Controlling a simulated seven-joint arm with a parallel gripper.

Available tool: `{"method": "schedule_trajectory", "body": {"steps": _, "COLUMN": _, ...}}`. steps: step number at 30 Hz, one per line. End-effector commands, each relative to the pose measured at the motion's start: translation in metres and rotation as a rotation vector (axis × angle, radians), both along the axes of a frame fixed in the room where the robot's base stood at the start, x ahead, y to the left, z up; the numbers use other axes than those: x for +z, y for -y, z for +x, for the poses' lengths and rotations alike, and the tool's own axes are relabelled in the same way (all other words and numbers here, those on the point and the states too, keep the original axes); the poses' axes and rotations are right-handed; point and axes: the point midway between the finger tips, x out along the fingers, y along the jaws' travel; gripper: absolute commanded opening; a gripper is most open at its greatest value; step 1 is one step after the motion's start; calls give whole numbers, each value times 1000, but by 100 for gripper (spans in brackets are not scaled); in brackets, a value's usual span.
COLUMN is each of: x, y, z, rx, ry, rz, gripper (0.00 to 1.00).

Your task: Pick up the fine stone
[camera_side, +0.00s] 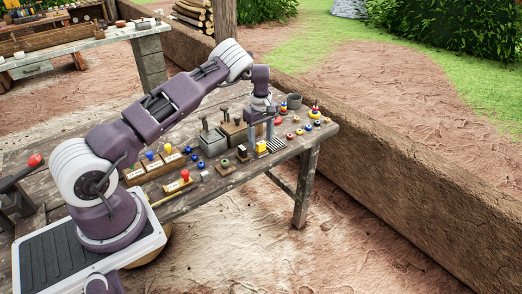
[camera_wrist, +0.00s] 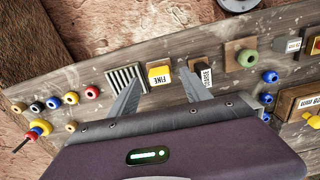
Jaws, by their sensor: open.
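The fine stone (camera_wrist: 159,75) is a small block with a yellow top and a white label reading FINE, upside down in the wrist view. In the side view the yellow block (camera_side: 261,147) sits near the far end of the workbench (camera_side: 226,183). My gripper (camera_side: 261,136) is open and points down above the stone. In the wrist view the fingers of my gripper (camera_wrist: 158,80) appear on either side of it, with nothing held. Whether the fingertips are level with the stone, I cannot tell.
A dark block with a white label, seemingly COARSE (camera_wrist: 202,75), stands close beside the right finger. A slotted grey rack (camera_wrist: 126,79) lies close to the left finger. Several coloured beads (camera_wrist: 54,102) lie further left. A green knob on a wooden base (camera_wrist: 246,57) is to the right.

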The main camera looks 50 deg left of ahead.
Motion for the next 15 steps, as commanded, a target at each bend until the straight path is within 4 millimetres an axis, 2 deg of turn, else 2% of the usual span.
{"method": "schedule_trajectory", "body": {"steps": 1, "x": -11, "y": 0, "z": -1, "rx": -1, "ry": -3, "rz": 1, "gripper": 56}}
{"method": "schedule_trajectory", "body": {"steps": 4, "x": -24, "y": 0, "z": 0, "rx": -1, "ry": -1, "rz": 1, "gripper": 56}}
{"method": "schedule_trajectory", "body": {"steps": 11, "x": -28, "y": 0, "z": 1, "rx": -2, "ry": 2, "rz": 1, "gripper": 56}}
{"method": "schedule_trajectory", "body": {"steps": 15, "x": -28, "y": 0, "z": 0, "rx": -2, "ry": 1, "rz": 1, "gripper": 33}}
